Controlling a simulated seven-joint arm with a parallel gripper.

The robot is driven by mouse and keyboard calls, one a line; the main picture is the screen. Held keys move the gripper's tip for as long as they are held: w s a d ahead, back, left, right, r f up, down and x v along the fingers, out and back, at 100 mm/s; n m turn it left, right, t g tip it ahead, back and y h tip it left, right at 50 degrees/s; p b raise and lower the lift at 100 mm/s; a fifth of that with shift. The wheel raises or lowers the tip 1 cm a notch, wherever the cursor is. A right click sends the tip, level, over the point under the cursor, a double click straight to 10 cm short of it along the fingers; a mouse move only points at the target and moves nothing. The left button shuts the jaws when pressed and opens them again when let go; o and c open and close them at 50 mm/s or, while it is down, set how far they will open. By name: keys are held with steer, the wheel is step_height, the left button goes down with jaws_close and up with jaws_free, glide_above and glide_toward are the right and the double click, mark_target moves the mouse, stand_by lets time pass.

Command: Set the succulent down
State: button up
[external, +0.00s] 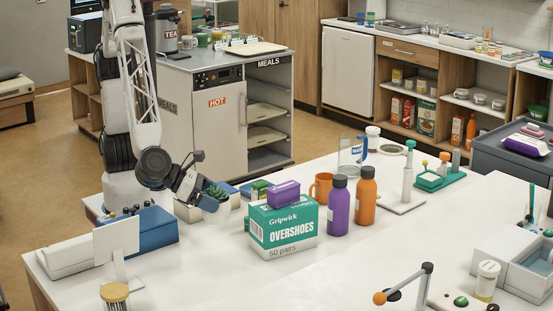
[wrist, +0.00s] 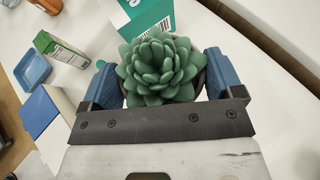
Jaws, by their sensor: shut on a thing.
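The succulent (wrist: 160,68) is a green rosette plant; in the wrist view it sits between the two blue fingers of my gripper (wrist: 160,62), which is shut on it. Its pot is mostly hidden under the leaves. In the external view the succulent (external: 216,191) shows at the end of my gripper (external: 205,192), over the left part of the white table, to the left of the overshoes box (external: 284,230). I cannot tell whether the pot touches the table.
A purple box (external: 284,194) lies on the overshoes box. An orange mug (external: 321,187), a purple bottle (external: 338,208) and an orange bottle (external: 365,197) stand to its right. A blue box (external: 150,229) is at left. The table front is fairly clear.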

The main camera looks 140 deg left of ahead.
steer(key=shift+f, duration=0.85)
steer(key=shift+f, duration=0.1)
steer(key=shift+f, duration=3)
steer(key=shift+f, duration=1.85)
steer(key=o, duration=0.9)
steer(key=shift+f, duration=0.15)
